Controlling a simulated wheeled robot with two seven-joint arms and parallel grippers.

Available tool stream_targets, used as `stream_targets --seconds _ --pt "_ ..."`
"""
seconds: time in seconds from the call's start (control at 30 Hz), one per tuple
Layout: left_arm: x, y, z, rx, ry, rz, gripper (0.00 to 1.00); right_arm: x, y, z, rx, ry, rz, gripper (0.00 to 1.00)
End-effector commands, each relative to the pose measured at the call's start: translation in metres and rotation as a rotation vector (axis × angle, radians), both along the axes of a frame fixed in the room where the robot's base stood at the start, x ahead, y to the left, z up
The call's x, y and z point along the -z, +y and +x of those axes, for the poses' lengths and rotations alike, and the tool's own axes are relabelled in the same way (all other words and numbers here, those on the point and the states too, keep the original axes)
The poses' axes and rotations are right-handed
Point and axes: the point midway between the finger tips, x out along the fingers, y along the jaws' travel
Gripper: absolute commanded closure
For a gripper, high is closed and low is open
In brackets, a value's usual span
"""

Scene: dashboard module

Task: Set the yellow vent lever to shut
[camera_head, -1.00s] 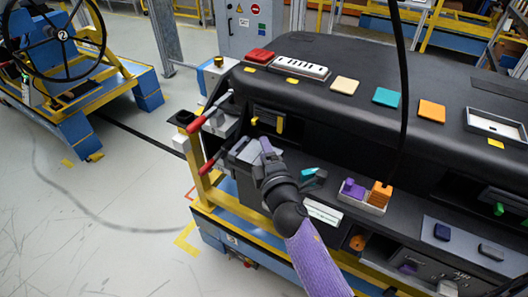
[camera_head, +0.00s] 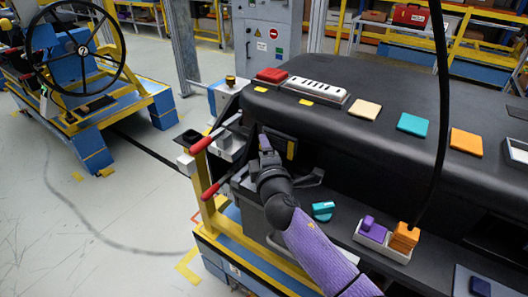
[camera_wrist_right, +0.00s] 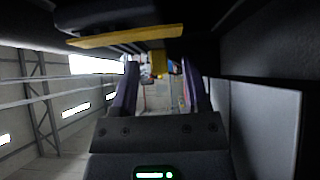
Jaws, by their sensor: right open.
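The yellow vent lever (camera_head: 291,149) is a small upright tab on the dark dashboard face, at the vent below the top's left end. My right gripper (camera_head: 265,142) is just left of the lever in the head view; I cannot tell whether they touch. In the right wrist view my right gripper (camera_wrist_right: 158,88) has its two purple fingers apart, with nothing held between them. A yellow bar crosses above the fingers there, under a dark part; I cannot tell whether it is the lever. The gripper and wrist hide part of the vent. My left gripper is not in view.
Red-handled levers (camera_head: 211,189) stand close left of my right wrist. A teal block (camera_head: 323,210) and a light tray (camera_head: 359,235) with purple and orange blocks are on the ledge to the right. A black cable (camera_head: 440,110) hangs in front of the dashboard.

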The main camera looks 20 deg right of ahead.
Motion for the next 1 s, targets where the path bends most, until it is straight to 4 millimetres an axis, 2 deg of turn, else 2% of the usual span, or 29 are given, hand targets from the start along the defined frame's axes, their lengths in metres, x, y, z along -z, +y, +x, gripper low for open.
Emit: stream_targets --seconds 0.2,0.27,0.4,0.5,1.0 --pt "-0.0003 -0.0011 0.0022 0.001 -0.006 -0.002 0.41 -0.0002 0.0000 0.0005 0.000 0.000 0.000 0.41" --pt "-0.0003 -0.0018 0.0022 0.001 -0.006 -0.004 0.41 -0.0002 0.0000 0.0005 -0.001 0.000 0.000 0.52" --pt "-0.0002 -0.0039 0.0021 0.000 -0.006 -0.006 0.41 -0.0001 0.0001 0.0004 -0.001 0.000 0.000 0.81" --pt "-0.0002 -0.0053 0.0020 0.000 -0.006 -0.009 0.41 -0.0001 0.0001 0.0003 -0.001 0.000 0.000 1.00" --pt "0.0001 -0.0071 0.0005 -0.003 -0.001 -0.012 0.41 0.0004 0.0002 0.0001 -0.001 0.001 0.000 1.00"
